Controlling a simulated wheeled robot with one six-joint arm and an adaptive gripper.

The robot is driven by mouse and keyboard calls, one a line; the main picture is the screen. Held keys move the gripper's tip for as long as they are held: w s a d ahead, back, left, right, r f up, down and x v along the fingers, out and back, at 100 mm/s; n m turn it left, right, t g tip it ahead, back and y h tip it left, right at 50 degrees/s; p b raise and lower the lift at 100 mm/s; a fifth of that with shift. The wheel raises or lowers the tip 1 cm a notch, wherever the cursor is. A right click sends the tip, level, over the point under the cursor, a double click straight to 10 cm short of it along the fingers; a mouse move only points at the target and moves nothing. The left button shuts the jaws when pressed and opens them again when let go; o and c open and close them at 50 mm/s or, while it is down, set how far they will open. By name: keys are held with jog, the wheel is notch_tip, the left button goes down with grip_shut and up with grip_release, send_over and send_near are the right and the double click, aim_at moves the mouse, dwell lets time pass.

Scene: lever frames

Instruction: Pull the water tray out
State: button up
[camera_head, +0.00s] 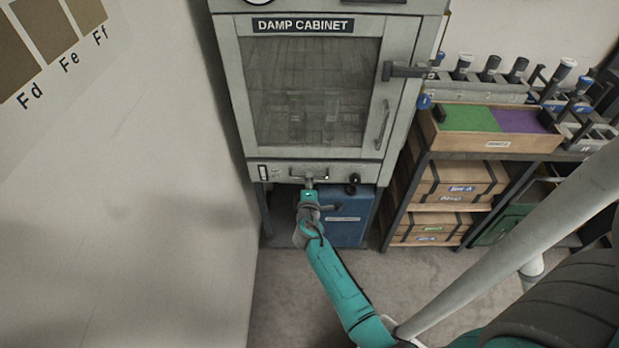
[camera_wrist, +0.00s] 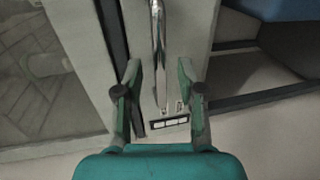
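The damp cabinet (camera_head: 312,95) stands upright with its glass door shut. The water tray front appears to be the narrow grey panel (camera_head: 342,173) under the door, flush with the cabinet, with a small metal handle (camera_head: 318,176). In the wrist view the shiny handle (camera_wrist: 158,45) runs up the picture on the pale panel (camera_wrist: 190,45). My gripper (camera_head: 309,184) is in front of this panel at the handle. In the wrist view my gripper (camera_wrist: 160,68) is open, with the handle between its two spread fingers and gaps on both sides. The tray's inside is hidden.
A blue box (camera_head: 348,222) stands below the cabinet. A wall (camera_head: 190,200) rises close on the left. A shelf (camera_head: 480,156) with wooden boxes stands on the right. A grey door lever (camera_head: 405,70) sticks out on the cabinet's right side. The floor (camera_head: 290,290) in front is clear.

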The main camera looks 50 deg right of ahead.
jog(key=shift+x, duration=1.4)
grip_shut()
